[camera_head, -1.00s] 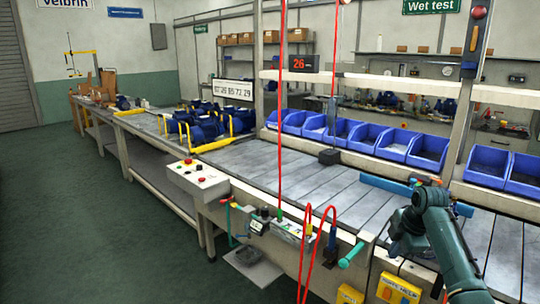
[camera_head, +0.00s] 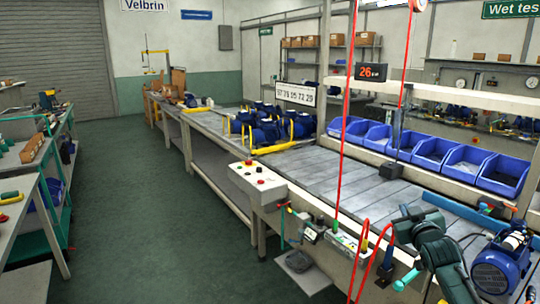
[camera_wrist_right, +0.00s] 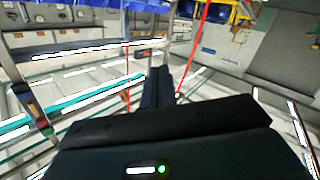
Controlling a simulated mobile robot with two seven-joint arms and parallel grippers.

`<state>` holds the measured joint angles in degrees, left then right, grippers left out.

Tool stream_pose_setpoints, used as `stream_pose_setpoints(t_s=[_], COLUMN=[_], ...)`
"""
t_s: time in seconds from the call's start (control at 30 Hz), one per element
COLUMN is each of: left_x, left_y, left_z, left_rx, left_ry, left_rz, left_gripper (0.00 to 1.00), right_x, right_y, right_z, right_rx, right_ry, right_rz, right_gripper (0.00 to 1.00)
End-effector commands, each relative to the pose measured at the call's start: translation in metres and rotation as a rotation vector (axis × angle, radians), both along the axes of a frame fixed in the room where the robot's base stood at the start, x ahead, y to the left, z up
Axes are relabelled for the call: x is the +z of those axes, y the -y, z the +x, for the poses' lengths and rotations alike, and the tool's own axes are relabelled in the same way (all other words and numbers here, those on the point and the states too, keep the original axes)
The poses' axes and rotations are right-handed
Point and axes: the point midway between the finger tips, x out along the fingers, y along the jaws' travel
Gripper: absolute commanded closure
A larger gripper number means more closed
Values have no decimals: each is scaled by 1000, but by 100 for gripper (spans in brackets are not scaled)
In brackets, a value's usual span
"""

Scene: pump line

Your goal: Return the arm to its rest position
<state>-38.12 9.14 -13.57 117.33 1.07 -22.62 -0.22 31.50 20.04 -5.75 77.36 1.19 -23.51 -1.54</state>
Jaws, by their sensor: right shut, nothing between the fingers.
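My right arm comes up from the lower right of the head view, bent over the near edge of the line. Its dark right gripper (camera_head: 407,220) is above the front of the line, left of a blue pump (camera_head: 501,262), and is small and partly hidden by the wrist. In the right wrist view the two dark fingers (camera_wrist_right: 157,85) lie together, shut with nothing between them. My left arm and gripper are not in view.
The slatted line (camera_head: 352,182) runs into the distance, with blue bins (camera_head: 433,152) behind it. Red cables hang near the arm. A control box (camera_head: 258,183) sits on the front edge. Open green floor (camera_head: 150,220) lies left, beside a workbench (camera_head: 40,205).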

Motion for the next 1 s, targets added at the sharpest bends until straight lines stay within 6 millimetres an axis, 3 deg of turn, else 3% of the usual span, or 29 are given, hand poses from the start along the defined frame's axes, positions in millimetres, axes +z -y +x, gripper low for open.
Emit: stream_pose_setpoints(t_s=[0.17, 0.37, 0.47, 0.6, 0.8, 0.9, 1.0], left_x=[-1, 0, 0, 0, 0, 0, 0], left_y=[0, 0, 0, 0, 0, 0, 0], left_z=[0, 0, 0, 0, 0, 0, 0], left_rx=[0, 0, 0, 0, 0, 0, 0], left_ry=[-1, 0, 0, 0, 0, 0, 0], left_rz=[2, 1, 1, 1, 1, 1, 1], left_gripper=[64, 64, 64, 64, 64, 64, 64], right_x=[-60, -138, -180, -229, -258, -260, -260], right_y=[-34, -80, -109, -152, -195, -207, -213], right_z=[-33, -95, -143, -229, -338, -372, -390], right_rx=[56, 128, 171, 228, 268, 274, 275], right_ry=[-59, -169, -239, -349, -478, -518, -539], right_rz=[30, 62, 94, 163, 270, 308, 329], right_gripper=[100, 100, 100, 100, 100, 100, 100])
